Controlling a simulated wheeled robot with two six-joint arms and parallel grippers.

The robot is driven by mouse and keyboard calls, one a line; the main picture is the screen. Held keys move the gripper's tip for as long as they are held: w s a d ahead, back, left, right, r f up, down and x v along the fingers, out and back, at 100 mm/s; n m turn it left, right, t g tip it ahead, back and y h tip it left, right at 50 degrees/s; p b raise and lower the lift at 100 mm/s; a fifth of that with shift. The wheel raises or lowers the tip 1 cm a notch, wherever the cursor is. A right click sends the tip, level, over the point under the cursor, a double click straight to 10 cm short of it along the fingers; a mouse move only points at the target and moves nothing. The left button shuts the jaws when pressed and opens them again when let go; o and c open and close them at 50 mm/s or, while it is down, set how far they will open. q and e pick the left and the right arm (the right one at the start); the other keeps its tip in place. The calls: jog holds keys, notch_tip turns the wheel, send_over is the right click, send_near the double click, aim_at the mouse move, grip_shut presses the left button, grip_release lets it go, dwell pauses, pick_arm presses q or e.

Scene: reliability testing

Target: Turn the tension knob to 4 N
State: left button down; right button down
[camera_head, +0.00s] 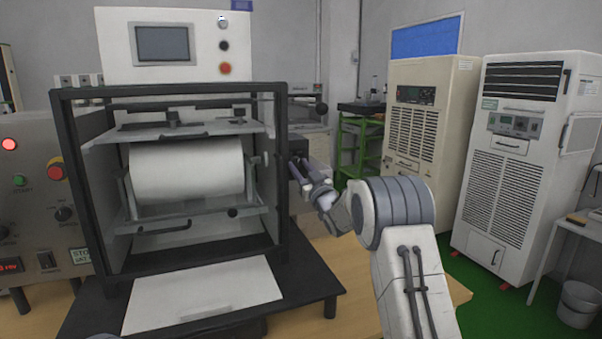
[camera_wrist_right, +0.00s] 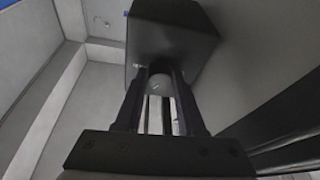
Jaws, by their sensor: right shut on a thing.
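The machine (camera_head: 283,190) has a black frame around a white roll. A black box (camera_head: 299,147) is on its right side; in the right wrist view this box (camera_wrist_right: 172,38) fills the upper middle. My right gripper (camera_head: 303,171) reaches the machine's right side. In the right wrist view its fingers (camera_wrist_right: 159,76) are shut on the knob, one on each side. The knob is hidden in the head view, and no scale or 4 N mark is readable.
A control panel (camera_head: 38,190) with buttons and a lit red lamp stands at the left. A white board (camera_head: 205,295) lies before the roll. The wooden table (camera_head: 340,270) is bare right of the machine. White cabinets (camera_head: 515,150) stand farther right on green floor.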

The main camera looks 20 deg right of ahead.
jog(key=shift+f+m, duration=0.2)
jog(key=shift+m, duration=0.4)
jog(key=c, duration=0.5)
grip_release()
jog(key=shift+r, duration=0.1)
jog(key=shift+s, duration=0.1)
jog(key=b+v, duration=0.2)
jog(key=v, duration=0.8)
jog(key=shift+s, duration=0.15)
